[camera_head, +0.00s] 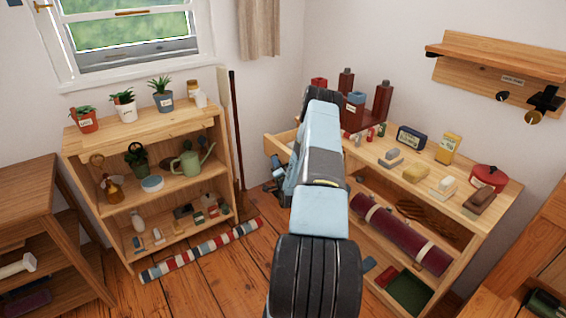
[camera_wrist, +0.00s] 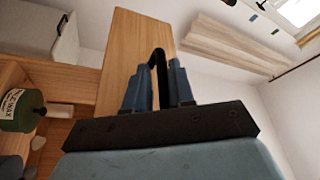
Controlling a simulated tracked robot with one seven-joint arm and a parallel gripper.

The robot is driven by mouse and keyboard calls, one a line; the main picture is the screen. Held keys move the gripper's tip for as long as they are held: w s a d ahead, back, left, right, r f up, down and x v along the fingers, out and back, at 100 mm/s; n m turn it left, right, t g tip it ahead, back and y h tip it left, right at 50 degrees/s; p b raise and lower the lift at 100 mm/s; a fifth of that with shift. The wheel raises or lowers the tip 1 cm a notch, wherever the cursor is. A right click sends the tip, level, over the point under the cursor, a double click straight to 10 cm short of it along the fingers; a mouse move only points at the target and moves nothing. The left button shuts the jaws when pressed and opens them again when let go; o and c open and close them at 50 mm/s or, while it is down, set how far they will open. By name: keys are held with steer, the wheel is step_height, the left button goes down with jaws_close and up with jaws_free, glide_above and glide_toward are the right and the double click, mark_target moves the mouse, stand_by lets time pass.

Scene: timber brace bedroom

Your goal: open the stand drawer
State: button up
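The wooden stand (camera_head: 455,190) is at the right in the head view. A light wooden drawer (camera_head: 280,142) juts out from its left end, partly hidden behind my arm. In the wrist view the drawer's wooden front panel (camera_wrist: 133,45) is close up, with a black arched handle (camera_wrist: 158,54) on it. My gripper (camera_wrist: 158,88) has its two blue-grey fingers on either side of this handle, apparently closed against it. A green wax tin (camera_wrist: 22,110) and other small items show beside the panel, in the open drawer.
Several small goods and a red pot (camera_head: 488,178) are on the stand's top. A wall shelf (camera_head: 495,62) hangs above. A plant shelf (camera_head: 150,180) stands left, with a striped roll (camera_head: 205,250) on the floor before it. Some wooden floor between the shelves is clear.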

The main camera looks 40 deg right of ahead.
steer(key=shift+s, duration=0.1)
steer(key=v, duration=1.3)
steer(key=shift+s, duration=0.25)
steer(key=shift+w+a, duration=0.1)
steer(key=shift+a, duration=0.05)
